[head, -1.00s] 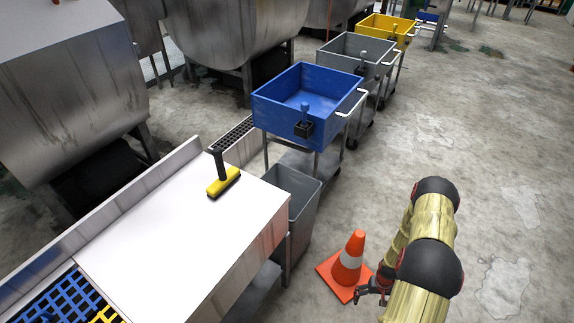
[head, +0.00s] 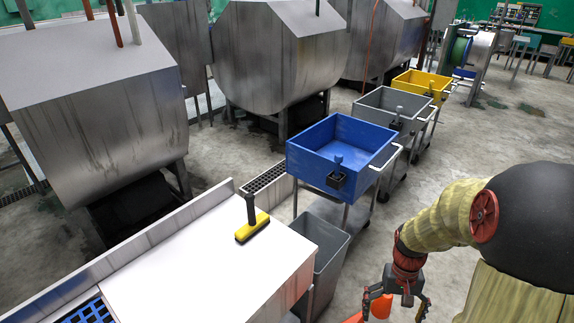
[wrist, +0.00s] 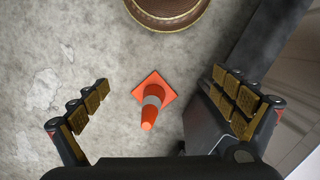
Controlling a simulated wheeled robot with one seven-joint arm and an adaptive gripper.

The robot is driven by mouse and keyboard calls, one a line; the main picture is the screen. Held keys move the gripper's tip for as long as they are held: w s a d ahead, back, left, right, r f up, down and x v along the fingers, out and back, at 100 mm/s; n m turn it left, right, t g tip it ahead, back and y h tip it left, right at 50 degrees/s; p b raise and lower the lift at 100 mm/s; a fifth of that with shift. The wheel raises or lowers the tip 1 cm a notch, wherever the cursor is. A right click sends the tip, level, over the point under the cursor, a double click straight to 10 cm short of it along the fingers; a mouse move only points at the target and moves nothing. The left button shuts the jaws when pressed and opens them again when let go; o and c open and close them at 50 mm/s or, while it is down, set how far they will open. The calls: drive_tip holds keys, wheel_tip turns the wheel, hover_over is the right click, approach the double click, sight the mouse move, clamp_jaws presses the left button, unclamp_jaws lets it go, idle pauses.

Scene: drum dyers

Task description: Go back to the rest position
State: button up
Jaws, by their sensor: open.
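My gripper (head: 396,299) hangs at the lower right of the head view, fingers pointing down, right of the white-topped table (head: 205,278). In the wrist view the two padded fingers (wrist: 165,112) are spread wide with nothing between them. An orange cone (wrist: 152,101) with a pale band stands on the floor below, apart from the fingers. In the head view only orange parts of the cone (head: 381,307) show behind my gripper. My arm comes in from the right edge, its yellowish cover and black joint in view.
A yellow brush (head: 252,228) with a dark handle lies on the table. A grey bin (head: 322,238) stands beside it. Carts with blue (head: 335,150), grey (head: 390,104) and yellow (head: 421,84) tubs line up behind. Metal drums (head: 92,95) stand left. Open floor lies right.

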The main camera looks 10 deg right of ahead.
drive_tip(key=s+a+r+n+t, duration=0.1)
drive_tip(key=s+a+r+t, duration=0.1)
drive_tip(key=a+r, duration=0.3)
drive_tip(key=s+a+r+n+t, duration=0.1)
drive_tip(key=a+r, duration=0.5)
drive_tip(key=r, duration=0.6)
drive_tip(key=s+a+r+n+t+p, duration=0.1)
drive_tip(key=s+a+r+n+t, duration=0.1)
drive_tip(key=r, duration=0.7)
drive_tip(key=s+a+t, duration=0.1)
drive_tip(key=a+t, duration=0.1)
drive_tip(key=a, duration=0.1)
drive_tip(key=shift+a+r+t, duration=0.15)
drive_tip(key=shift+r+t, duration=0.05)
drive_tip(key=shift+t, duration=0.2)
